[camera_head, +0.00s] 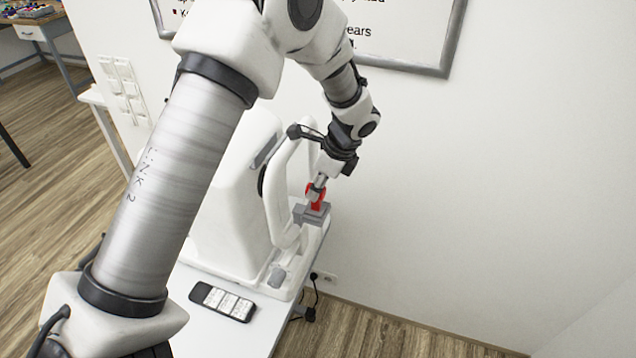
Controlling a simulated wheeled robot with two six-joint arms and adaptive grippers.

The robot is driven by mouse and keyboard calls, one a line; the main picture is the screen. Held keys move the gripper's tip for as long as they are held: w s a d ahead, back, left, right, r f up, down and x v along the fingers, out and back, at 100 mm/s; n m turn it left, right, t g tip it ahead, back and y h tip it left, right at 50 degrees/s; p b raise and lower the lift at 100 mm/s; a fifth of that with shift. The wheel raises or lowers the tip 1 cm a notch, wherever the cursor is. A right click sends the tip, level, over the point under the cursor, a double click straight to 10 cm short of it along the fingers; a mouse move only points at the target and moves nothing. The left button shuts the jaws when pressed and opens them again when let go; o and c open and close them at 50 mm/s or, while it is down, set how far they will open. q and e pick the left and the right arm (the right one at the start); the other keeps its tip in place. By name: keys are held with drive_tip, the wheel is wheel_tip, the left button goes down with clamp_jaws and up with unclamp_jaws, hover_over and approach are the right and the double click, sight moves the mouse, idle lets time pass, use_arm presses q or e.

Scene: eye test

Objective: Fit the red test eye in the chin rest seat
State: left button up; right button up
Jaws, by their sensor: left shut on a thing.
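The red test eye (316,201) is at the chin rest of the white eye test machine (230,205). My left gripper (317,187) comes down from above and is shut on the red test eye. The eye is right above a grey block (308,216), which looks like the chin rest seat, inside the white looped frame (283,185). Whether the eye touches the seat or sits fully in it, I cannot tell at this size. My right gripper is not in view.
A framed chart (410,40) hangs on the wall behind. A cable with plugs (309,308) hangs beside the table's right edge. A workbench (35,32) stands far left.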

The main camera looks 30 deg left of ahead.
use_arm(q)
drive_tip(key=shift+f, duration=0.1)
drive_tip(key=o, duration=0.9)
drive_tip(key=shift+o, duration=0.2)
drive_tip(key=v, duration=1.2)
